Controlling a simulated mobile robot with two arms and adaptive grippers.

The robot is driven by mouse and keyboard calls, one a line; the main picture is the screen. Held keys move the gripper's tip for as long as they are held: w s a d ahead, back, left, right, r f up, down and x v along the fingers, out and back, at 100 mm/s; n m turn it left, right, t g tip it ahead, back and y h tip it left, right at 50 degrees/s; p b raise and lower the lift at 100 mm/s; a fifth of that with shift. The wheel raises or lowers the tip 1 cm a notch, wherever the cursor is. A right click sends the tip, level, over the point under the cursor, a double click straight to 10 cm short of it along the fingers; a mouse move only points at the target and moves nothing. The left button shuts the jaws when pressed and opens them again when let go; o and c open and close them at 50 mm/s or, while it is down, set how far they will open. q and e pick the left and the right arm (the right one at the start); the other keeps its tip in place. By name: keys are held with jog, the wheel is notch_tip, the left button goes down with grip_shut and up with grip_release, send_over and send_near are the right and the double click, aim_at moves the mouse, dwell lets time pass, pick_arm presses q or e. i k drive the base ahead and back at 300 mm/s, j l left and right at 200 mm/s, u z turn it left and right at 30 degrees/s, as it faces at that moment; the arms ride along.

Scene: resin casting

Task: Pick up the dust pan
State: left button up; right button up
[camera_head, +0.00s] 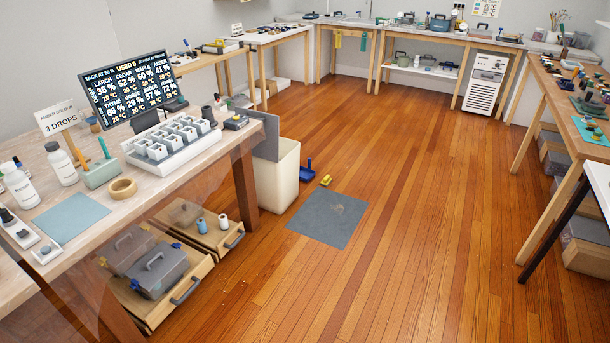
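A small blue dust pan (307,173) sits on the wooden floor, just right of the cream bin, with a dark upright part that looks like its handle. A small yellow item (326,180), perhaps a brush, lies close to its right. Neither of my grippers shows in the head view.
The cream bin (278,180) stands beside the workbench (150,190) at left. Open drawers (205,235) stick out under the workbench. The middle floor is clear; benches line the back and right.

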aim_at(306, 174)
jog(key=i+z, duration=0.35)
jog(key=i, duration=3.35)
jog(key=i+u, duration=0.1)
jog(key=i, duration=0.35)
jog(key=i+l+u, duration=0.15)
jog(key=i, duration=0.3)
jog(key=i+l+u, duration=0.1)
jog(key=i, duration=0.3)
jog(key=i+l+u, duration=0.15)
jog(key=i, duration=0.3)
jog(key=l, duration=0.1)
